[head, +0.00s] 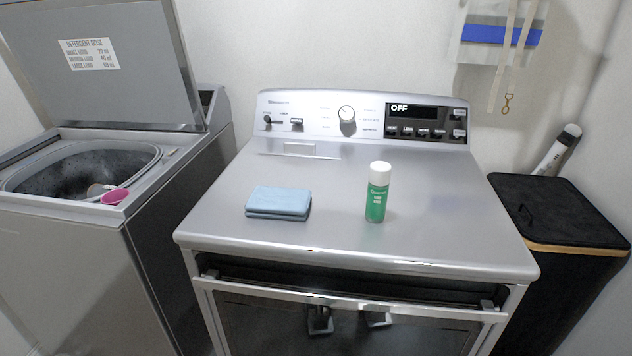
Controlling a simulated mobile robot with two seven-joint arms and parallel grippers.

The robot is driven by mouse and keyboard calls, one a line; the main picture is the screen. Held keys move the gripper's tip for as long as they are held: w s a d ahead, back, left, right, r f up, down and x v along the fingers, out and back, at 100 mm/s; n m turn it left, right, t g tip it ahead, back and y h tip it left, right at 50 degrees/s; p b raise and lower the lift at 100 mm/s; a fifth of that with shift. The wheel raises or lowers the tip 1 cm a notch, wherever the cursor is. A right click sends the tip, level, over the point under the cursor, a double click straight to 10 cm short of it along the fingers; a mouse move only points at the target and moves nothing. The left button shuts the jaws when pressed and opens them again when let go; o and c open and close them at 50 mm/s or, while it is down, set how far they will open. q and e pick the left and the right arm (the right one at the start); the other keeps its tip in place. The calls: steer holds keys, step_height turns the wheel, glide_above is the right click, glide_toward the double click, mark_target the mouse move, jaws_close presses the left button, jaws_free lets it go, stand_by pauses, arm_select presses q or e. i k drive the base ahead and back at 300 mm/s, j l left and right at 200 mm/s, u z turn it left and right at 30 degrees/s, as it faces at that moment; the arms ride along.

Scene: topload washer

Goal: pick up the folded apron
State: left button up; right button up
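A light blue folded cloth, which looks like the folded apron (279,203), lies flat on the left half of the silver machine's top (335,240). It is a compact rectangular stack with its layered edge facing front. Nothing touches or covers it.
A green spray can with a white cap (377,196) stands right of the cloth. The control panel (350,118) rises behind. An open topload washer (60,215) with a pink cup (115,196) is left; a black bin (560,215) is right. Small unclear shapes show at the front door.

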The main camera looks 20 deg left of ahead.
mark_target(263, 201)
steer(key=j+u, duration=0.2)
steer(key=u, duration=0.5)
